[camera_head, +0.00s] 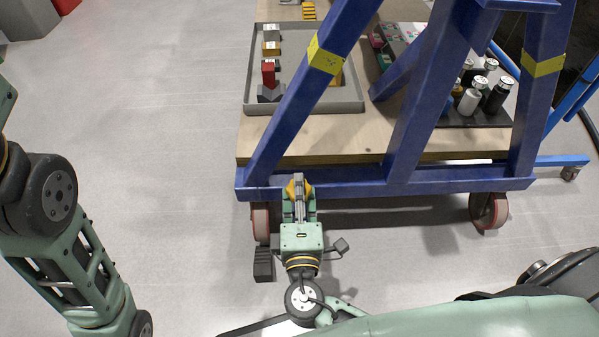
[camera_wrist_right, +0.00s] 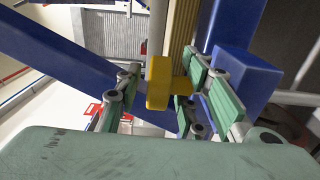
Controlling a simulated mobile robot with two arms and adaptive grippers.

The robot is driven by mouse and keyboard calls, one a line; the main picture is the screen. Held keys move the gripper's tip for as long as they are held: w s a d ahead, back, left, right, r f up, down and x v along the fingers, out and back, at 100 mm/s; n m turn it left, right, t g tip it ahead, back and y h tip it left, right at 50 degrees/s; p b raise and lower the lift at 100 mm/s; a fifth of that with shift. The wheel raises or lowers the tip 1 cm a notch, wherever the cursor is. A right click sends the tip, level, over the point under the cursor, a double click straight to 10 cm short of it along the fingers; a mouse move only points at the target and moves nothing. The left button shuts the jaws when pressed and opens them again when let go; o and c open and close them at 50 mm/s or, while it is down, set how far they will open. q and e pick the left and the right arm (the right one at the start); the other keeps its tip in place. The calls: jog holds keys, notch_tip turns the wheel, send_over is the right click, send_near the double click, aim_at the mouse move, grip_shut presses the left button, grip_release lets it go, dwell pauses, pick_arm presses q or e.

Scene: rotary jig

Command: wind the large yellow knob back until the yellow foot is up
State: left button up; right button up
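The large yellow knob (camera_head: 291,188) is on the lower blue frame rail, partly hidden behind my right gripper (camera_head: 299,182). In the right wrist view the knob (camera_wrist_right: 158,82) is a thick yellow piece with a shorter stub on its right side. It lies between the two green-padded fingers of my right gripper (camera_wrist_right: 162,92). The fingers are apart, with a gap on the left of the knob; whether the right finger touches the stub I cannot tell. My left arm shows at the left edge, but its gripper is out of view. I cannot make out the yellow foot.
The blue trolley frame (camera_head: 400,180) stands on casters (camera_head: 488,209) with red-rimmed wheels. Its wooden deck (camera_head: 350,141) carries a grey tray (camera_head: 330,108) with blocks and a dark tray with bottles (camera_head: 469,102).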

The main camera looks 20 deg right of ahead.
jog(key=shift+w, duration=0.2)
grip_shut()
dwell(0.4)
